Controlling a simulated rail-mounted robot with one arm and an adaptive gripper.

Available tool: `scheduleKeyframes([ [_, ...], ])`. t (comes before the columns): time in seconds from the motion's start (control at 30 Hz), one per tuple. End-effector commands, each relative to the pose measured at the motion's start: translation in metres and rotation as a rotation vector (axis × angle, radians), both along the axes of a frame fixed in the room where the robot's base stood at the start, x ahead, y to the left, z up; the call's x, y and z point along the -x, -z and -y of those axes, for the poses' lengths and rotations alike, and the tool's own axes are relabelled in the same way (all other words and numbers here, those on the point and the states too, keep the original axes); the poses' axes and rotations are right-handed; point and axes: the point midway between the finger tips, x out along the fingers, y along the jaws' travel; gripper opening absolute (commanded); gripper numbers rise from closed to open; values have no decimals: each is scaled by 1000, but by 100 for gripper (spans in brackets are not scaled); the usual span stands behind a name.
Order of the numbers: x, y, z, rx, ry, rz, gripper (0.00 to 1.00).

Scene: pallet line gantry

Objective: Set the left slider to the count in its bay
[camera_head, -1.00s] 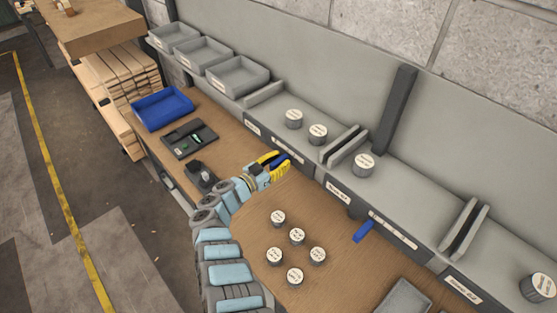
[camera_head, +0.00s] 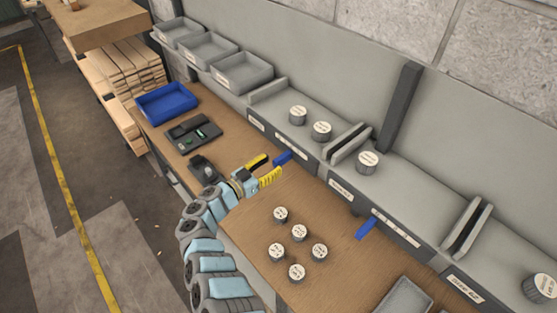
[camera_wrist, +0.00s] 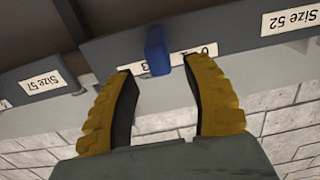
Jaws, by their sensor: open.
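The left slider is a blue tab (camera_head: 283,158) on the front edge of the grey shelf, and it also shows in the wrist view (camera_wrist: 157,50). It stands in front of a white number strip (camera_wrist: 181,59) and hides part of it. The bay above it holds two round cans, one can (camera_head: 298,115) and another can (camera_head: 321,131). My gripper (camera_head: 267,169) is open and empty just short of the slider. In the wrist view its yellow fingers (camera_wrist: 162,70) are spread on either side of the tab, with gaps; I cannot tell the depth.
A second blue slider (camera_head: 365,228) sits farther right; the bay above has one can (camera_head: 367,161). Several loose cans (camera_head: 299,232) stand on the wooden bench. A blue bin (camera_head: 166,101) and a dark tray (camera_head: 193,133) are at the left. Grey dividers (camera_head: 347,143) stand on the shelf.

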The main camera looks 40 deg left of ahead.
Motion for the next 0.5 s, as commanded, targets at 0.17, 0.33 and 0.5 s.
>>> scheduleKeyframes([
  [0.17, 26, 3, -3, 0, 4, -4, 50],
  [0.33, 47, 2, -7, 2, 1, -4, 50],
  [0.5, 58, 0, -9, 1, 4, 0, 50],
])
